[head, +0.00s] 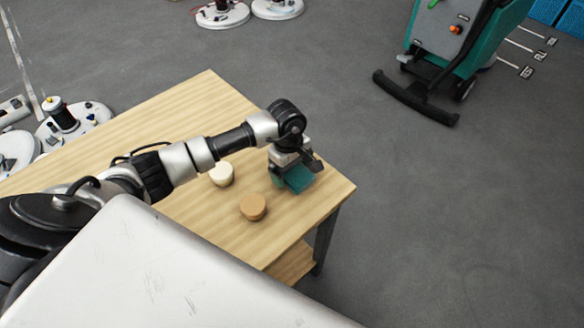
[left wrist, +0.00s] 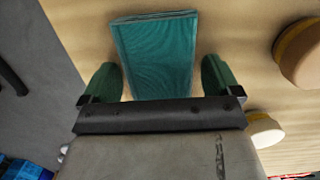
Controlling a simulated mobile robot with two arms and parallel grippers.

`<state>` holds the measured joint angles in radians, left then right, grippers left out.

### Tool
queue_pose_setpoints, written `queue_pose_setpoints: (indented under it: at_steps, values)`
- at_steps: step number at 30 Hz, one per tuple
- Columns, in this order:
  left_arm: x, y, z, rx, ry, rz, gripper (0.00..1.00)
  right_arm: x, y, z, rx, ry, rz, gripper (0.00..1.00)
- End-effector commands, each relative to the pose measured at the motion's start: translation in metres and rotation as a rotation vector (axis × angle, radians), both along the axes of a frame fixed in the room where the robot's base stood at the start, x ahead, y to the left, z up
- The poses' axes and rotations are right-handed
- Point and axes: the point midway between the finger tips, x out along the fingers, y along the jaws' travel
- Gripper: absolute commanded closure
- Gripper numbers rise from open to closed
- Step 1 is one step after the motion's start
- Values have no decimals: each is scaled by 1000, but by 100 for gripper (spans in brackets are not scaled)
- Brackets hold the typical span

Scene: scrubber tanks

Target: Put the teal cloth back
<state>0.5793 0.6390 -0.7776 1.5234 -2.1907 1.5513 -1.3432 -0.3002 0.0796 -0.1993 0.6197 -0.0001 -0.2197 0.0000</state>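The teal cloth (head: 298,181) is a folded flat block near the far right corner of the wooden table (head: 215,95). It also shows in the left wrist view (left wrist: 158,50), lying on the wood grain. My left gripper (head: 291,168) is right over it, pointing down. In the left wrist view its two green fingers (left wrist: 160,68) stand one on each side of the cloth, with a narrow gap on both sides. It is open. The gripper hides part of the cloth in the head view. My right gripper is not in view.
A tan round block (head: 253,207) and a cream round block (head: 222,174) stand on the table near the cloth. The table edge is close to the right. A teal scrubber machine (head: 445,45) stands beyond on grey floor. White round parts (head: 222,14) lie past the table.

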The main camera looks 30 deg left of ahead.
Motion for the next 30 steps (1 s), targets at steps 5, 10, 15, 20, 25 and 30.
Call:
queue_pose_setpoints:
  at_steps: [5, 10, 15, 20, 25, 30]
  values:
    - [0, 0, 0, 0, 0, 0, 1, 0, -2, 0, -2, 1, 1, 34]
    - [0, 0, 2, 0, 0, 0, 1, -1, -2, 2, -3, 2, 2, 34]
    - [2, 2, 19, 0, -4, -1, 1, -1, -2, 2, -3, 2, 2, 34]
    - [4, 7, 53, 1, -7, -1, 1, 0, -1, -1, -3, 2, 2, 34]
    - [4, 10, 89, 1, -5, -1, 1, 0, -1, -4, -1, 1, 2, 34]
    - [5, 13, 113, 0, -2, 0, 1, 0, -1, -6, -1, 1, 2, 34]
